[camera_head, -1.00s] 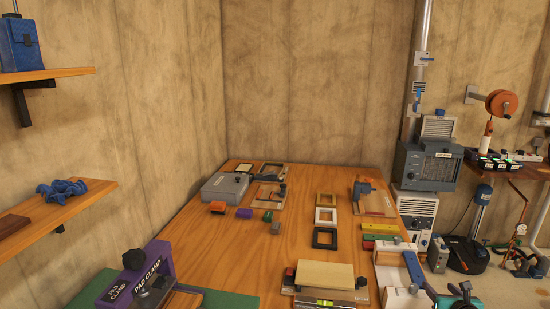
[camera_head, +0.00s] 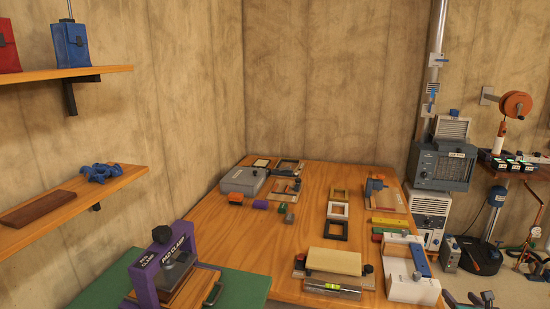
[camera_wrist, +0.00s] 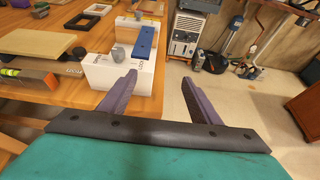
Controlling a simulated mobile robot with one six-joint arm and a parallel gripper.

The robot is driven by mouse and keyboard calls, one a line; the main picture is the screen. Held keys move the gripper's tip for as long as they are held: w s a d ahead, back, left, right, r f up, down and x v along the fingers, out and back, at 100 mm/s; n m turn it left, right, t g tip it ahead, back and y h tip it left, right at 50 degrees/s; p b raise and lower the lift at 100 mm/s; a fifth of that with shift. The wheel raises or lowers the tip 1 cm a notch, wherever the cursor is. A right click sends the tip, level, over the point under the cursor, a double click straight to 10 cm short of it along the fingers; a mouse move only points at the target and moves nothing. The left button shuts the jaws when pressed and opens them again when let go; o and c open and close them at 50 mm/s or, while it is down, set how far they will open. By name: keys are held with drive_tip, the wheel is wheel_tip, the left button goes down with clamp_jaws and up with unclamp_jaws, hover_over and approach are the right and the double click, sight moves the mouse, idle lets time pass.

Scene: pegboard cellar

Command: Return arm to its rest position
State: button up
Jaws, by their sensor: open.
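My gripper (camera_wrist: 165,98) shows in the wrist view with two dark purple-grey fingers spread well apart. It is open, with nothing between the fingers. Its left finger appears in front of a white block fixture with a blue bar (camera_wrist: 122,72) at the table's corner, and I cannot tell the gap between them. The right finger appears over the floor. In the head view, parts of my gripper (camera_head: 470,300) show only at the bottom right edge, beside the white block fixture (camera_head: 412,287).
The wooden table (camera_head: 240,225) holds frames, a grey box (camera_head: 243,181), a spirit level (camera_head: 332,288) and a purple pad clamp (camera_head: 143,288). Wall shelves (camera_head: 75,205) stand at left. A grey heater unit (camera_head: 442,166) stands at right. Open floor (camera_wrist: 245,90) lies right of the table.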

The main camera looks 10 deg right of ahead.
drive_tip(key=w+a+f+n+g+y, duration=0.1)
drive_tip(key=w+a+f+n+y, duration=0.15)
drive_tip(key=w+a+f, duration=0.7)
drive_tip(key=w+a+f+n+y, duration=0.1)
drive_tip(key=a+f+n+y, duration=0.2)
drive_tip(key=a, duration=1.3)
drive_tip(key=s+a+f+n+g+y, duration=0.25)
drive_tip(key=a+f, duration=0.35)
drive_tip(key=a, duration=0.4)
drive_tip(key=s+a+f+n+g+y, duration=0.1)
drive_tip(key=s+a+f+n+g, duration=0.2)
drive_tip(key=a+f, duration=0.5)
drive_tip(key=s+a+f+n+g, duration=0.3)
drive_tip(key=s+a+f+n, duration=0.25)
drive_tip(key=s+a, duration=0.2)
drive_tip(key=s+a+f+n+g, duration=0.3)
drive_tip(key=s+a+f+n, duration=0.3)
drive_tip(key=s, duration=0.3)
drive_tip(key=s+d+n+g+h, duration=0.2)
drive_tip(key=s+d+n+g, duration=0.1)
drive_tip(key=s+n, duration=0.4)
drive_tip(key=s+d+n+g+h, duration=0.2)
drive_tip(key=s+n, duration=0.5)
drive_tip(key=n, duration=0.4)
drive_tip(key=shift+s+d+f+g, duration=0.2)
drive_tip(key=shift+s+d+g, duration=0.25)
drive_tip(key=shift+d, duration=0.35)
